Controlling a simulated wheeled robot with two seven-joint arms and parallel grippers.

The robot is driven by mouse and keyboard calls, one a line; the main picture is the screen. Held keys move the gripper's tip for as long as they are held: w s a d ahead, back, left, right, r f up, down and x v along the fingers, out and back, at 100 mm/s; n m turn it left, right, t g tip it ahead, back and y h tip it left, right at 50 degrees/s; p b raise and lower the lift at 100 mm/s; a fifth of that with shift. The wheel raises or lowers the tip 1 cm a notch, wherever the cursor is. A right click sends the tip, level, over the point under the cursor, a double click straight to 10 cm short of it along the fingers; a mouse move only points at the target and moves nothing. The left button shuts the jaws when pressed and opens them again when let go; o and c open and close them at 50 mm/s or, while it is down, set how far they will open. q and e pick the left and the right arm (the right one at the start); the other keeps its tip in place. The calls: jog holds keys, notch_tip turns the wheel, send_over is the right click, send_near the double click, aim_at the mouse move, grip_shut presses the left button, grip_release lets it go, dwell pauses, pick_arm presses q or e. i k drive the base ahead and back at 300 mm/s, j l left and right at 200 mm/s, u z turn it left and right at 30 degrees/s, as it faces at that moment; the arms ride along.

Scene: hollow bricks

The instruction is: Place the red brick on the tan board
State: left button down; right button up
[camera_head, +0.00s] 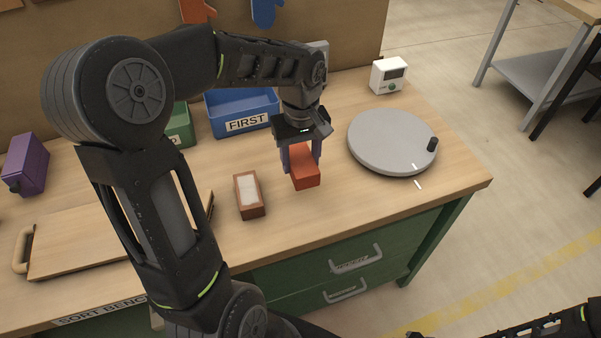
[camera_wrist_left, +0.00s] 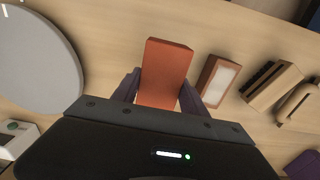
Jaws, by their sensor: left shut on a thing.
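My left gripper (camera_head: 302,158) is shut on the red brick (camera_head: 305,176), with a finger on each side of it. The red brick also shows between the fingers in the wrist view (camera_wrist_left: 166,70). It is at or just above the bench top; I cannot tell if it touches. The tan board (camera_head: 80,240), with a rounded handle at its left end, lies at the left of the bench, partly hidden behind my left arm. No brick shows on its visible part. My right gripper is out of view.
A brown brick with a pale inside (camera_head: 249,194) stands just left of the held brick. A grey round turntable (camera_head: 390,141) is to the right. A blue bin marked FIRST (camera_head: 242,112), a green bin (camera_head: 180,128) and a purple box (camera_head: 27,164) stand behind. A white timer (camera_head: 388,75) is at back right.

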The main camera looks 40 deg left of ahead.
aim_at(73, 237)
jog(key=k+j+u, duration=0.4)
jog(key=k+j, duration=0.15)
jog(key=j, duration=0.25)
jog(key=k+j+u, duration=0.2)
jog(key=j, duration=0.25)
